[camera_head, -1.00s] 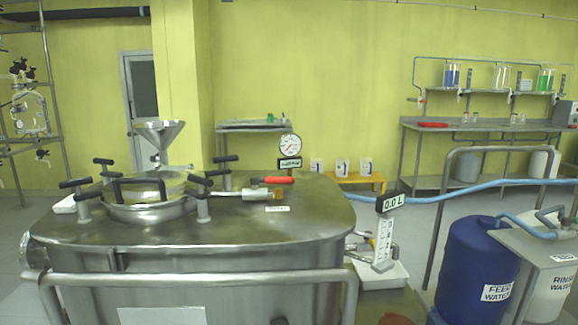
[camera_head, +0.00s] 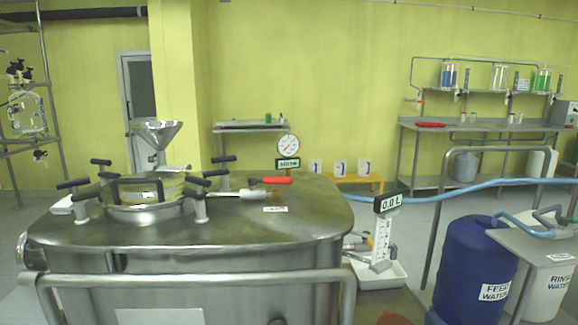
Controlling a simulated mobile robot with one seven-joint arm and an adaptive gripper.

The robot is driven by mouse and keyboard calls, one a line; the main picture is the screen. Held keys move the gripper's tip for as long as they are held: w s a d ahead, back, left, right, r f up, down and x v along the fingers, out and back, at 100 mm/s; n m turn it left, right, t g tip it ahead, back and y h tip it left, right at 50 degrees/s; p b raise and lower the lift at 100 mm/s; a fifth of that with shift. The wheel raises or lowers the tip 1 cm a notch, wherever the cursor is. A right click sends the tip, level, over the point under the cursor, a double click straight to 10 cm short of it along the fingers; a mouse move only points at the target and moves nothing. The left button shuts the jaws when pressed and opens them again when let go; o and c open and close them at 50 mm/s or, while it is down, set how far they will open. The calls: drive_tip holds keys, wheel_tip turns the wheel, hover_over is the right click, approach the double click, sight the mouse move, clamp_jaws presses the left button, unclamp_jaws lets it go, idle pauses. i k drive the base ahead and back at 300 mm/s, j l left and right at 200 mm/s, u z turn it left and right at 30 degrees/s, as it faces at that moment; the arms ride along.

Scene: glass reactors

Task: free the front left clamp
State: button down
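The steel reactor (camera_head: 300,215) fills the left and middle of the head view. On its top is a round glass-walled hatch (camera_head: 143,213) with a black bar handle (camera_head: 140,181). Clamps with black T-shaped handles stand around the hatch. The front left clamp (camera_head: 80,208) is upright at the hatch's left edge, its black handle on top. The front right clamp (camera_head: 199,205), back left clamp (camera_head: 103,172) and back right clamp (camera_head: 223,172) also stand upright. Whether each one is tight cannot be told. My gripper is not in view.
A steel rail (camera_head: 190,281) runs across the reactor's front. A funnel (camera_head: 158,136) rises behind the hatch. A red-handled valve (camera_head: 271,181) and a pressure gauge (camera_head: 288,146) are to its right. A blue feed water drum (camera_head: 470,270) stands at the right.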

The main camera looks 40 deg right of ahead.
sight(74, 183)
drive_tip(key=i+l+u, duration=0.25)
drive_tip(key=i+l, duration=0.2)
drive_tip(key=i+l+u, duration=0.2)
drive_tip(key=i+l, duration=0.25)
drive_tip(key=l, duration=0.25)
